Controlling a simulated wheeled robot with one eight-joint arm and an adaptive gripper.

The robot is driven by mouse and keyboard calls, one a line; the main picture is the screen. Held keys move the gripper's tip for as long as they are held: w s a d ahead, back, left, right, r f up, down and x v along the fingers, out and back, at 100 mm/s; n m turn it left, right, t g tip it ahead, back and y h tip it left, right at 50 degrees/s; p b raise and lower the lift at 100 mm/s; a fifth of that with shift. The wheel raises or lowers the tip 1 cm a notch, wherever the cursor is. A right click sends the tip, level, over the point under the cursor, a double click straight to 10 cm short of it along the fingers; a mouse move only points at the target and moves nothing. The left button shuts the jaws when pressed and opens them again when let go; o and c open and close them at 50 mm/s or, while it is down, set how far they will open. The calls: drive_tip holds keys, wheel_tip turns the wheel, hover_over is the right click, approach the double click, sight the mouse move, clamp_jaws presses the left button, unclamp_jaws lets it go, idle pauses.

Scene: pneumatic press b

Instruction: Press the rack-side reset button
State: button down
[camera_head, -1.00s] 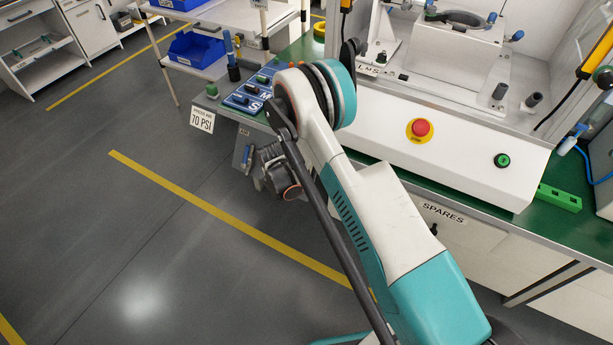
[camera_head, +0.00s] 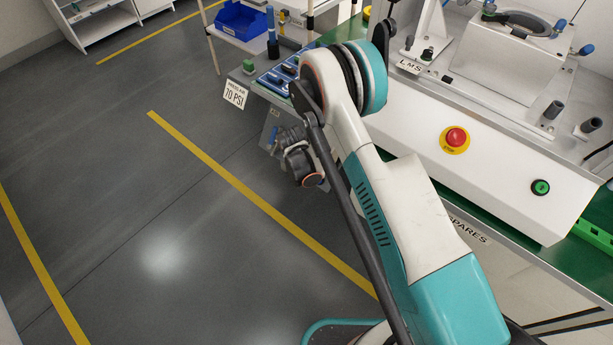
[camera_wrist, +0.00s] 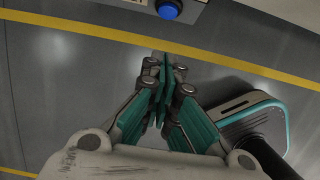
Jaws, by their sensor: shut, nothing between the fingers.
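A round blue button (camera_wrist: 168,9) sits on a grey panel at the top edge of the wrist view, partly cut off. A small box (camera_head: 270,128) under the left end of the green bench shows a bit of blue in the head view; I cannot tell if it is the same button. No label naming a reset button is readable. My gripper (camera_wrist: 166,66) is shut and empty, pointing toward the panel, with a gap of floor between it and the button in the picture. In the head view its fingers are hidden or too small to make out.
The white press housing carries a red stop button (camera_head: 456,138) and a green button (camera_head: 540,187). A rack with a blue bin (camera_head: 241,20) stands behind. Open floor (camera_head: 120,200) lies left.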

drive_tip(key=w+d+f+b, duration=0.3)
drive_tip(key=w+f+b, duration=0.1)
drive_tip(key=f, duration=0.5)
drive_tip(key=shift+f, duration=0.1)
